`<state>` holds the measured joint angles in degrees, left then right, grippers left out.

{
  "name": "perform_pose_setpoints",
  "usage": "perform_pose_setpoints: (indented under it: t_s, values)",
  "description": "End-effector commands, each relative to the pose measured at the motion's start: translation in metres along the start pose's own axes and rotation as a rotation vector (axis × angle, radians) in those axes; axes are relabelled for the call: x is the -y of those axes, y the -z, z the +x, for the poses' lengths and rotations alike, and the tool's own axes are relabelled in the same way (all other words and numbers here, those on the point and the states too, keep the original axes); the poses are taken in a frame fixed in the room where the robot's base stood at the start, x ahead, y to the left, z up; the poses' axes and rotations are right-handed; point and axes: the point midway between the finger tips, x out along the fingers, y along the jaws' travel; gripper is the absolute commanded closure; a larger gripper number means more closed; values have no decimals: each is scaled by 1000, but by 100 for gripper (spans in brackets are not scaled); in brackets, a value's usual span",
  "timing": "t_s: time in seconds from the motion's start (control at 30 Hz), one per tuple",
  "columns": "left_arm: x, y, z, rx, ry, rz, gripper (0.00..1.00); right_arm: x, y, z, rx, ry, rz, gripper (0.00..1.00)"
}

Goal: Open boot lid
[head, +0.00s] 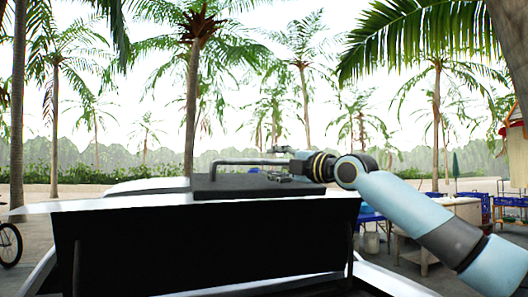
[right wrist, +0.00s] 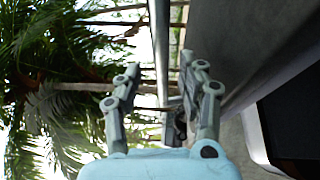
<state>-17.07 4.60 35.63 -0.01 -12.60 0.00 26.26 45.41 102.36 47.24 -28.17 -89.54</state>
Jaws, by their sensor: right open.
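The boot lid (head: 205,245) fills the lower middle of the head view as a broad black panel with a white upper edge. It appears raised, with its dark inner side facing me and thin struts at both sides. A grey bar handle (head: 245,162) stands above a dark flat surface behind the lid's edge. My right gripper (head: 276,164) reaches in from the right at the bar's right end. In the right wrist view, its open fingers (right wrist: 158,85) lie on either side of a pale bar (right wrist: 161,50); contact is unclear. My left gripper is not in view.
White car body edges (head: 395,285) border the lid below. Blue crates (head: 510,207) and a pale table (head: 455,212) stand at right. A bicycle wheel (head: 8,245) shows at far left. Palms stand behind, with open sandy ground.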

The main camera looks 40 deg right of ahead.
Motion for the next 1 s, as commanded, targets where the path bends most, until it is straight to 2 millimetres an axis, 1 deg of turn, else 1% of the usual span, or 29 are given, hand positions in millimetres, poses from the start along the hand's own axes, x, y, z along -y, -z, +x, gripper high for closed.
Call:
perform_pose_setpoints:
  t_s: [0.03,0.1,0.23,0.37,0.6,0.9,1.0]
  values:
    - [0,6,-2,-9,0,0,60,-1,2,9,-3,-3,10,60]
    - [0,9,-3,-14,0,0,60,0,1,19,-2,-2,7,60]
    - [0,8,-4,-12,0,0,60,1,1,32,-3,0,4,60]
    - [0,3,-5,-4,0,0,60,1,2,37,-3,2,0,60]
    - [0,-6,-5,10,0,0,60,2,2,38,-3,2,-2,60]
    - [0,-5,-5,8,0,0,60,2,2,38,-3,2,-2,99]
    - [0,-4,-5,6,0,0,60,2,1,38,-3,2,-1,100]
